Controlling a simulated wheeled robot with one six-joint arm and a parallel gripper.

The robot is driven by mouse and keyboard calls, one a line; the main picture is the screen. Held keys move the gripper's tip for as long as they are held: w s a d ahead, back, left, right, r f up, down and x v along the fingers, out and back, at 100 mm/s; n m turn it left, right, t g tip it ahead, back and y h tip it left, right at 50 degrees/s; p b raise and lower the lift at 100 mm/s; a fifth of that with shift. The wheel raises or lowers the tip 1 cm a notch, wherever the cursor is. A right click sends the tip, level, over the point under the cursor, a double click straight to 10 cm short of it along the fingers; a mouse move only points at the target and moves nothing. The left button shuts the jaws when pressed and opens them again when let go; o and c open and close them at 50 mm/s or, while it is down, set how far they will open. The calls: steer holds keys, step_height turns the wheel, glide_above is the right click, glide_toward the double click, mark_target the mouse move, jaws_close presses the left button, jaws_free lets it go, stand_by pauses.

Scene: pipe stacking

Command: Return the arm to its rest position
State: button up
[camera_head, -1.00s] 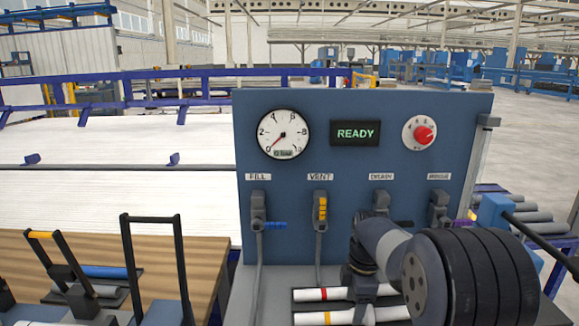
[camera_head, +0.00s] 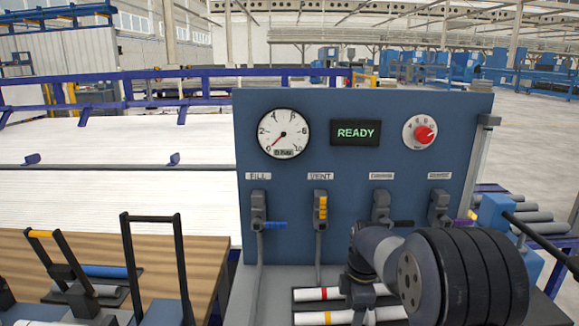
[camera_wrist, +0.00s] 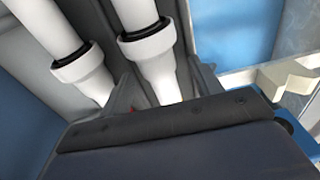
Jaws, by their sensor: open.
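My arm shows at the lower right of the head view, in front of the blue panel (camera_head: 300,225). My gripper (camera_wrist: 155,95) shows in part in the wrist view, its two fingers apart beyond the dark housing. Two white pipes with dark rings, a left one (camera_wrist: 85,75) and a right one (camera_wrist: 150,50), lie below or ahead of it. The right pipe passes between the fingers in the picture; I cannot tell whether they touch. In the head view the gripper is hard to make out behind my arm, near white pipes with a red band (camera_head: 320,294) and a yellow band (camera_head: 322,318).
The panel carries a gauge (camera_head: 284,134), a READY display (camera_head: 356,133), a red knob (camera_head: 424,134) and several valves, such as the vent valve (camera_head: 320,207). Grey pipes (camera_head: 530,217) lie at right.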

step_height(320, 180, up, 10)
steer(key=p, duration=0.2)
step_height(320, 180, down, 10)
steer(key=shift+f+b, duration=0.25)
steer(key=shift+b, duration=0.7)
step_height(320, 180, up, 9)
steer(key=p, duration=0.6)
steer(key=shift+w+f+b, duration=0.15)
steer(key=shift+f+b, duration=0.2)
steer(key=shift+b, duration=0.6)
steer(key=shift+w+b, duration=0.1)
steer(key=shift+b, duration=0.3)
steer(key=shift+w+r+b, duration=0.15)
steer(key=shift+b, duration=0.75)
